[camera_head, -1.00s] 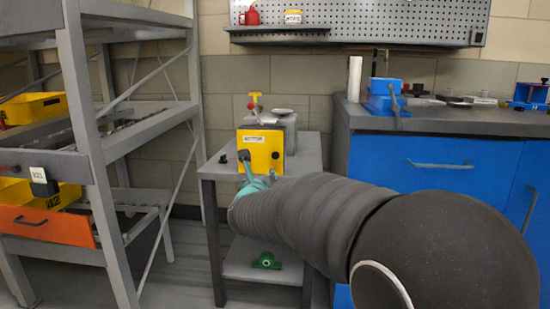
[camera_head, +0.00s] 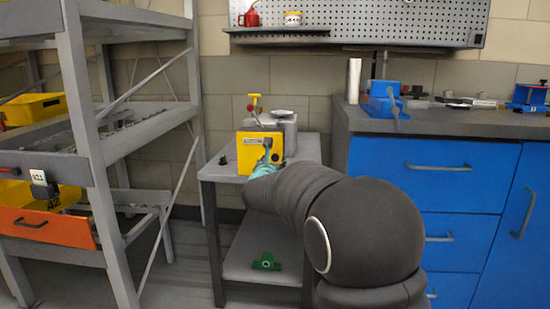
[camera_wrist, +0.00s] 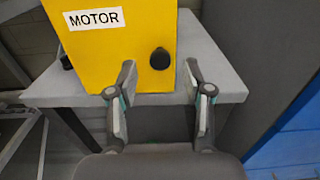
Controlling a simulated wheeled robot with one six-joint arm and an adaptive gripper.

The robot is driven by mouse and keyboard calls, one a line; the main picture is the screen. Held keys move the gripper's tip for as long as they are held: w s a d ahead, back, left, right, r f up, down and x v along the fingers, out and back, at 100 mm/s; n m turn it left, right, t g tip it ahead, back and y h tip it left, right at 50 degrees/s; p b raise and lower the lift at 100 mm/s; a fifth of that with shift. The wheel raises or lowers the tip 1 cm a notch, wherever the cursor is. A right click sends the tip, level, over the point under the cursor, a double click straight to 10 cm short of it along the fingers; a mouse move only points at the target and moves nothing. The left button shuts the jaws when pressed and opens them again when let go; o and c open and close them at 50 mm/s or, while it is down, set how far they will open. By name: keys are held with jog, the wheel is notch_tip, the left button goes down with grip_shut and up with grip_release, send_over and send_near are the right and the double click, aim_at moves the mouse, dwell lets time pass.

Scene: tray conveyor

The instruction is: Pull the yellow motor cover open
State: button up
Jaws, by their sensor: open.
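The yellow motor cover (camera_head: 252,151) is on the front of a grey unit on a small grey stand. In the wrist view the yellow cover (camera_wrist: 120,62) fills the upper left, with a white "MOTOR" label and a round black knob (camera_wrist: 160,58) near its lower right. My gripper (camera_wrist: 161,72) is open and empty, its two fingers pointing at the cover. The knob shows between the fingertips, closer to the left finger. I cannot tell whether the fingertips reach the knob's depth. In the head view my gripper (camera_head: 267,152) partly hides the cover's right side.
The grey stand (camera_head: 226,171) has a lower shelf holding a green part (camera_head: 266,262). A metal rack (camera_head: 88,130) with yellow bins stands at the left. A blue cabinet (camera_head: 440,200) with a dark worktop stands close at the right.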

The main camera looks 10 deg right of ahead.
aim_at(275, 158)
jog(key=shift+x, duration=1.75)
grip_shut()
